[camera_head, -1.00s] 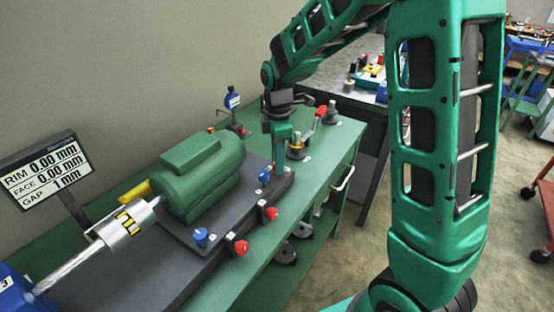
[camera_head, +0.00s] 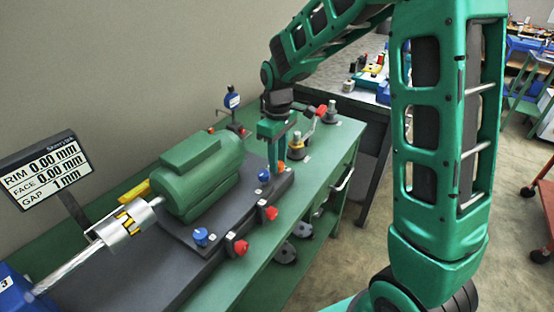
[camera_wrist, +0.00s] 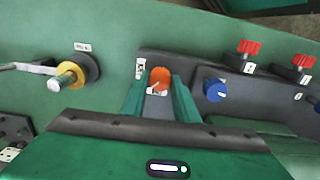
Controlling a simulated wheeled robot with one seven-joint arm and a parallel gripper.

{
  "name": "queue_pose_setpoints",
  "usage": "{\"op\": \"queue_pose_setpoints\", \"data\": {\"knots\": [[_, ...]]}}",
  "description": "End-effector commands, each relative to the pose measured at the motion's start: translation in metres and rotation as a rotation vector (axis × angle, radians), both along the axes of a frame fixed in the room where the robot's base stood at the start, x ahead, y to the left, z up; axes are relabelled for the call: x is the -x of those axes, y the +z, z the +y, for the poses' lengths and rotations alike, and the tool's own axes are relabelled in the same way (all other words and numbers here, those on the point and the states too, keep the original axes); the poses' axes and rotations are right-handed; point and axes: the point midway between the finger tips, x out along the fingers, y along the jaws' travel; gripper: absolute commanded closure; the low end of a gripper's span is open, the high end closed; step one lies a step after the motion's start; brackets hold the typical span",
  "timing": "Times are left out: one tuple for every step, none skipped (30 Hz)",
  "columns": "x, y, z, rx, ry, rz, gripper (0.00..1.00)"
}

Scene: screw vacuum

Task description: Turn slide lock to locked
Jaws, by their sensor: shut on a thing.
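A small orange knob (camera_wrist: 160,78), which I take to be the slide lock, sits at the end of the dark base plate beside a white label (camera_wrist: 140,68). In the head view the orange knob (camera_head: 281,166) shows at the plate's right end. My gripper (camera_wrist: 160,92) points down at it, its green fingers on either side, shut on the knob. In the head view my gripper (camera_head: 275,168) stands over the plate's end. The fingers hide part of the knob, and I cannot read its lock position.
A blue knob (camera_wrist: 215,90) is close to the right finger. Red knobs (camera_head: 241,247) line the plate's front edge. The green motor (camera_head: 200,175) stands left of my gripper. A yellow-collared post (camera_wrist: 70,74) stands beyond the plate. A display (camera_head: 45,170) reads 0.00 mm, 0.00 mm and 1 mm.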

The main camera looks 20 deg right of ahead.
Motion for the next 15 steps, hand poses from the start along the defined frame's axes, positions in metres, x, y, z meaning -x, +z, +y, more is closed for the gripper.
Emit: {"op": "queue_pose_setpoints", "data": {"knots": [[-0.0060,0.0032,-0.0015,0.000,-0.049,-0.017,0.95],[-0.0060,0.0032,-0.0015,-0.001,-0.078,-0.017,0.95],[-0.0060,0.0032,-0.0015,-0.001,-0.115,-0.017,0.95],[-0.0061,0.0033,-0.0016,-0.001,-0.144,-0.017,0.95],[-0.0061,0.0033,-0.0016,-0.001,-0.173,-0.018,0.95],[-0.0061,0.0033,-0.0016,-0.002,-0.210,-0.017,0.95],[-0.0061,0.0033,-0.0016,-0.002,-0.239,-0.017,0.95],[-0.0061,0.0033,-0.0016,-0.001,-0.267,-0.017,0.95],[-0.0062,0.0033,-0.0015,-0.001,-0.305,-0.017,0.95],[-0.0062,0.0033,-0.0015,-0.003,-0.333,-0.017,0.95],[-0.0061,0.0034,-0.0016,-0.002,-0.361,-0.017,0.95],[-0.0062,0.0034,-0.0017,-0.002,-0.398,-0.017,0.95],[-0.0062,0.0034,-0.0019,-0.002,-0.426,-0.017,0.95],[-0.0062,0.0034,-0.0020,-0.002,-0.452,-0.017,0.95],[-0.0062,0.0034,-0.0021,-0.003,-0.487,-0.017,0.95]]}}
